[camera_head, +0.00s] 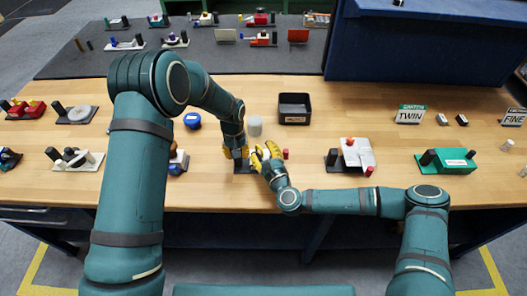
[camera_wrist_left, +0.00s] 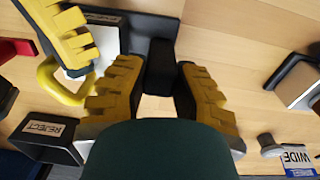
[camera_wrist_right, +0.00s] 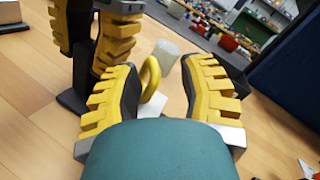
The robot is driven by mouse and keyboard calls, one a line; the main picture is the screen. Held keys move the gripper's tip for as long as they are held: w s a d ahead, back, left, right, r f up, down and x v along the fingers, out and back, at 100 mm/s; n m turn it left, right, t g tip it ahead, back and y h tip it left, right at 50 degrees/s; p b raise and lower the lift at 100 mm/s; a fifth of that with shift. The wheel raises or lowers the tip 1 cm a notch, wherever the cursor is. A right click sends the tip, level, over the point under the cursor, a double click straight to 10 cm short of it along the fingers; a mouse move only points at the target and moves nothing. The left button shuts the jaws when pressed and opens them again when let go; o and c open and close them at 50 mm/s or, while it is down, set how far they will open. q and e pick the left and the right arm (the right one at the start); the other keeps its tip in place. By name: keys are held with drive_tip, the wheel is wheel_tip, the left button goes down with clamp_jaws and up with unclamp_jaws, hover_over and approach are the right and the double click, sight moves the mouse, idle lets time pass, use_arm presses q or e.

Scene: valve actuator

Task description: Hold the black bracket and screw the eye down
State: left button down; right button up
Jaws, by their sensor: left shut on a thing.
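The black bracket (camera_wrist_left: 160,65) is an upright dark post on a dark base, next to a pale block (camera_wrist_left: 103,42). My left gripper (camera_head: 236,153) has its yellow-padded fingers on both sides of the post and is shut on it. The yellow eye (camera_wrist_left: 60,85) is a ring standing beside the pale block; it also shows in the right wrist view (camera_wrist_right: 151,78). My right gripper (camera_head: 265,158) is open, with the eye between its fingers and nearer the left one in its wrist view. I cannot tell whether a finger touches the eye. The eye's lower end is hidden.
A black REJECT box (camera_head: 294,118) and a pale cylinder (camera_head: 255,126) stand just behind the grippers. A blue round part (camera_head: 192,121) is to the left. A white-and-red assembly (camera_head: 352,153) and a green one (camera_head: 452,161) are to the right.

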drive_tip(key=v, duration=1.2)
